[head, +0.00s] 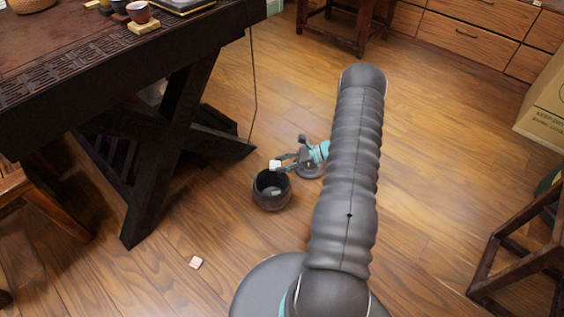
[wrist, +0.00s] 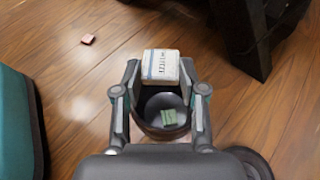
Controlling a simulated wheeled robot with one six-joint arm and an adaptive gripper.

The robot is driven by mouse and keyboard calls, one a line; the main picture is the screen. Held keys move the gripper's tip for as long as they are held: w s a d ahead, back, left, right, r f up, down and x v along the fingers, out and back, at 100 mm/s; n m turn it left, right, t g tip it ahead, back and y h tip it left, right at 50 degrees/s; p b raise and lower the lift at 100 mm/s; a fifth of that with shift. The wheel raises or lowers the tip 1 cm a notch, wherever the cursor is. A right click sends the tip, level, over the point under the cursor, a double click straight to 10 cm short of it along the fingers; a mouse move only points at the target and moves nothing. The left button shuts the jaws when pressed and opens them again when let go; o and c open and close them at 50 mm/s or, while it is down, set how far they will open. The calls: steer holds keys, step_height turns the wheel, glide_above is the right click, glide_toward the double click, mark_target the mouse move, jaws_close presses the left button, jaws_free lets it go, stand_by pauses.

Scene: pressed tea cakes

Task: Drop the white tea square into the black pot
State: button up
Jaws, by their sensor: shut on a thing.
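The white tea square (wrist: 160,65) is between the fingertips of my gripper (wrist: 160,90), which is shut on it. Dark print shows on its wrapper. In the head view the white square (head: 275,166) is at the tip of my gripper (head: 279,165), above the far part of the black pot's rim. The black pot (head: 271,200) stands on the wooden floor. In the wrist view the pot (wrist: 150,122) shows below the square, partly hidden by it and by my fingers. A green square (wrist: 169,117) lies inside the pot.
A pink square (head: 196,262) lies on the floor left of the pot and also shows in the wrist view (wrist: 88,39). A dark carved table (head: 120,60) with crossed legs stands at left. A wooden stool (head: 520,255) and a cardboard box (head: 545,105) are at right.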

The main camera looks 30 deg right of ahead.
step_height(320, 180, down, 5)
steer(key=shift+f+b, duration=0.1)
steer(key=shift+b, duration=0.9)
steer(key=o, duration=0.8)
steer(key=shift+o, duration=0.2)
steer(key=v, duration=1.2)
